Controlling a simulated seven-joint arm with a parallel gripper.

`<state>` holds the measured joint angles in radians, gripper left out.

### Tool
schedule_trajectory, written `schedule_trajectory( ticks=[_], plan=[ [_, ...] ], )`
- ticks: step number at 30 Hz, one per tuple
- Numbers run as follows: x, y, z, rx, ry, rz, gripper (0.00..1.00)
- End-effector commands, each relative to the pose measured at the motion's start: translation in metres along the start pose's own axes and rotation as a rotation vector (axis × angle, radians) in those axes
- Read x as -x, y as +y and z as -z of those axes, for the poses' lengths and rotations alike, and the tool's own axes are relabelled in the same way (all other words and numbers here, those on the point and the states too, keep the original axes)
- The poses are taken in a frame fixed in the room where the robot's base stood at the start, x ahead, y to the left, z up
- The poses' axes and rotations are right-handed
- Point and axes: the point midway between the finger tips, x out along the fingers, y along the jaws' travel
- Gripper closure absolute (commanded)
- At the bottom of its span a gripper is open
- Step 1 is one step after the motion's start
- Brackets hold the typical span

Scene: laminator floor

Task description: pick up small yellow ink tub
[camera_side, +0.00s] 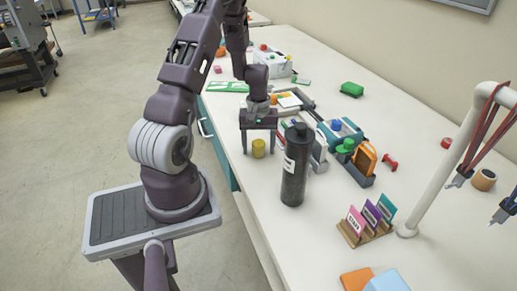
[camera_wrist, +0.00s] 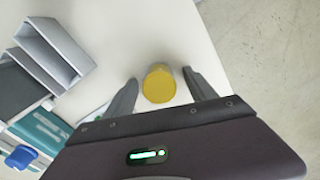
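The small yellow ink tub (camera_side: 258,148) stands upright on the white table near its left edge in the side view. It also shows in the wrist view (camera_wrist: 159,83) as a yellow round tub between my two fingers. My gripper (camera_side: 259,150) points down over the tub with its fingers open, one on each side. In the wrist view, gaps show between the tub and both fingers of my gripper (camera_wrist: 163,90). The tub appears to rest on the table, not held.
A black bottle (camera_side: 295,165) stands close to the right of my gripper. Grey holders (camera_wrist: 55,50) and a teal box with a blue knob (camera_wrist: 22,157) lie to the left in the wrist view. The table edge and floor (camera_wrist: 270,50) are close on the other side.

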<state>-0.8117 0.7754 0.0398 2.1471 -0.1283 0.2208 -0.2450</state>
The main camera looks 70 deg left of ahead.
Motion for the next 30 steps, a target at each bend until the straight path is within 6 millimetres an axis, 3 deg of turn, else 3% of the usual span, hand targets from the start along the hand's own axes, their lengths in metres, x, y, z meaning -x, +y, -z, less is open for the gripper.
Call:
schedule_trajectory(
  ticks=[1,10,18,27,30],
  plan=[
    [0.0,0.0,0.0,0.0,0.0,0.0,0.43],
    [0.0,0.0,0.0,0.0,0.0,0.0,1.0],
    [0.007,0.0,0.001,0.0,0.002,0.0,1.0],
    [0.079,0.001,0.001,-0.001,0.005,-0.002,1.0],
    [0.094,0.001,0.001,-0.001,0.004,-0.001,1.0]
  ],
)
